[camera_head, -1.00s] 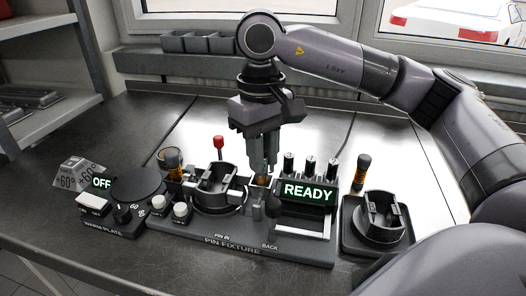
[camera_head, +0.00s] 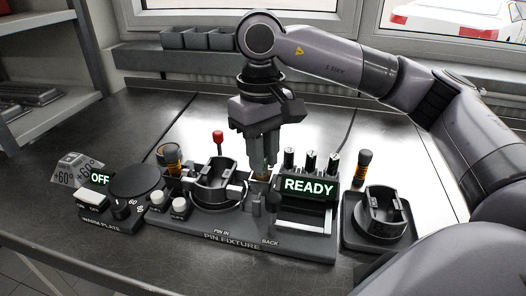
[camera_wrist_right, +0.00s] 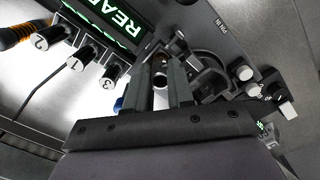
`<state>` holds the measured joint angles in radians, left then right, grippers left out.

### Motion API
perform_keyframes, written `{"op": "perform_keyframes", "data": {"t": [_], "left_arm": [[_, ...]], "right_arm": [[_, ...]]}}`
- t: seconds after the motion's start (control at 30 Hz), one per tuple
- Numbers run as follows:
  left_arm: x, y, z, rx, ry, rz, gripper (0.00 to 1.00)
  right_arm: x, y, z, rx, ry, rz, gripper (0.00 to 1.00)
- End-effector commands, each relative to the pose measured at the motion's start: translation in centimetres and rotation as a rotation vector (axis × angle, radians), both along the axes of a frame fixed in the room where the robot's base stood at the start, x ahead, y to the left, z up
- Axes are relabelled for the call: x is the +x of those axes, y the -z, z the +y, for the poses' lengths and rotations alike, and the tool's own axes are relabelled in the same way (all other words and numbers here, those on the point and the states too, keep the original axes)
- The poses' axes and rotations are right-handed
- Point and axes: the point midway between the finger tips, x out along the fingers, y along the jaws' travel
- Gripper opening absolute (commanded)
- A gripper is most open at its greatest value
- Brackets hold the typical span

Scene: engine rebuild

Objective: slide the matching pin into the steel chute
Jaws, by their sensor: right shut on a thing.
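My right gripper (camera_head: 262,170) points down over the middle of the pin fixture (camera_head: 215,238), just left of the READY display. In the right wrist view its two fingers (camera_wrist_right: 160,82) are shut on a small metal pin (camera_wrist_right: 160,79), seen nearly end-on. A copper-coloured part (camera_head: 264,178) shows at the fingertips. The fingers hide much of that spot, so I cannot tell whether the pin touches the steel chute or is inside it; the chute itself is not clearly identifiable. My left gripper is not in view.
Black cylinders numbered 1, 2 and 3 (camera_head: 311,160) stand behind the READY display (camera_head: 309,187). A round clamp (camera_head: 218,183) sits left of the gripper. A warm plate (camera_head: 136,183) reads OFF. A separate holder (camera_head: 382,215) stands at right. Orange-banded tools (camera_head: 362,168) stand nearby.

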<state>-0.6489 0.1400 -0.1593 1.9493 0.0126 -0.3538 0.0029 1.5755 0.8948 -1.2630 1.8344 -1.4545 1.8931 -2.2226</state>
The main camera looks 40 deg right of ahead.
Motion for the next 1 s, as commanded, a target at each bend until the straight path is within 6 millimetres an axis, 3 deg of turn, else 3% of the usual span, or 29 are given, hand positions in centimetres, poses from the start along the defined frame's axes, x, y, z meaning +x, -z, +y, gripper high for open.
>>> {"op": "perform_keyframes", "data": {"t": [0.23,0.27,0.33,0.37,0.57,0.63,1.0], "left_arm": [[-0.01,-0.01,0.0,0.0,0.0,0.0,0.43],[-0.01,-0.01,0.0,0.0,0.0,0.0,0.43],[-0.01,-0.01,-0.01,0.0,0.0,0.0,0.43],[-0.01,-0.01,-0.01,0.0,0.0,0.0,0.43],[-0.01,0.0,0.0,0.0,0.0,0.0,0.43],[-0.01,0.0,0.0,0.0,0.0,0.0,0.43],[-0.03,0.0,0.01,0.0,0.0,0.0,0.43]], "right_arm": [[0.0,-0.01,0.01,0.0,0.0,0.0,0.0],[0.0,-0.01,0.01,0.0,0.0,0.0,0.25],[0.01,-0.01,0.01,0.0,0.0,0.0,0.48],[0.01,-0.01,0.0,0.0,0.0,0.0,0.52],[0.01,-0.01,0.0,0.0,0.0,0.0,0.52],[0.0,0.01,0.0,0.0,0.0,0.0,0.73],[0.0,0.01,-0.01,0.0,0.0,0.0,0.73]]}}
